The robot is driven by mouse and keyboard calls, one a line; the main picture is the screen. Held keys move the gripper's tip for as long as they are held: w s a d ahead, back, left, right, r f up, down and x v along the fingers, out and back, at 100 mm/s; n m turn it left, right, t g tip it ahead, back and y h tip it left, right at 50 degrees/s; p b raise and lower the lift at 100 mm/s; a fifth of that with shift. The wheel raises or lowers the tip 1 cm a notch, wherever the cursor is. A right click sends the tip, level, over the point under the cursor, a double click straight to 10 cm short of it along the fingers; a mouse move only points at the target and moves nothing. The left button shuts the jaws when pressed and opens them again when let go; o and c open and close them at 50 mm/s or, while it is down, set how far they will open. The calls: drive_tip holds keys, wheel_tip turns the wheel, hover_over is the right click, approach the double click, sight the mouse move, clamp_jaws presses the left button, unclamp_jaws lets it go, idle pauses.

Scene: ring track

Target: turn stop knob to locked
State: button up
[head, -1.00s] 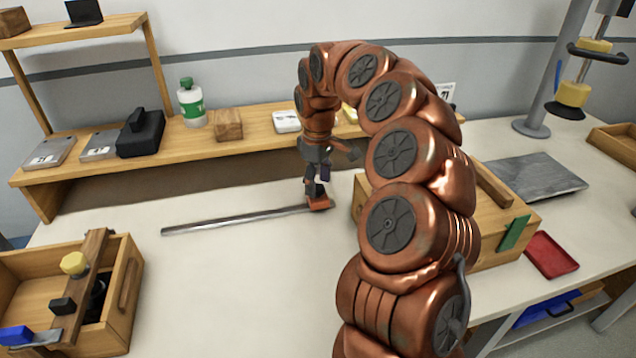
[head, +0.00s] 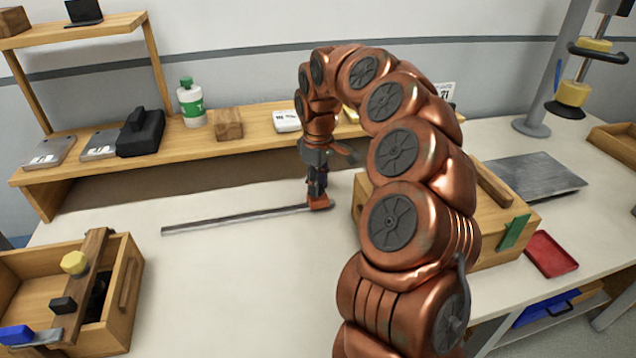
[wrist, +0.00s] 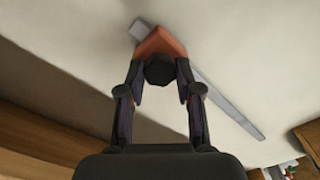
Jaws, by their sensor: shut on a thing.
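A long grey metal rail (head: 240,219) lies on the white tabletop, and it also shows in the wrist view (wrist: 228,107). An orange-red stop block (head: 320,204) sits near the rail's right end; in the wrist view the block (wrist: 158,42) is around the rail. A black faceted stop knob (wrist: 159,70) is on the block's near side in the wrist view. My gripper (head: 317,192) points down over the block. In the wrist view its two fingers (wrist: 160,78) are on either side of the knob, shut on it. The head view hides the knob.
A wooden bin (head: 125,310) stands at the left. A wooden box (head: 505,235) stands right of the stop, partly behind my arm. A wooden shelf (head: 260,140) runs along the back. The tabletop in front of the rail is clear.

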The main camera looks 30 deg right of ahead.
drive_tip(key=shift+f+m+b, duration=0.1)
drive_tip(key=shift+m+b, duration=0.2)
clamp_jaws()
drive_tip(key=shift+f+m+b, duration=0.1)
drive_tip(key=shift+m+b, duration=0.35)
drive_tip(key=shift+m, duration=0.05)
drive_tip(key=m+b, duration=0.2)
drive_tip(key=m, duration=0.1)
drive_tip(key=shift+f, duration=0.1)
drive_tip(key=m+b, duration=0.2)
drive_tip(key=m, duration=0.2)
drive_tip(key=m+b, duration=0.2)
drive_tip(key=m, duration=0.1)
drive_tip(key=shift+m, duration=0.3)
drive_tip(key=m+b, duration=0.1)
drive_tip(key=m, duration=0.5)
drive_tip(key=shift+r, duration=0.2)
drive_tip(key=m, duration=0.5)
drive_tip(key=shift+m, duration=0.4)
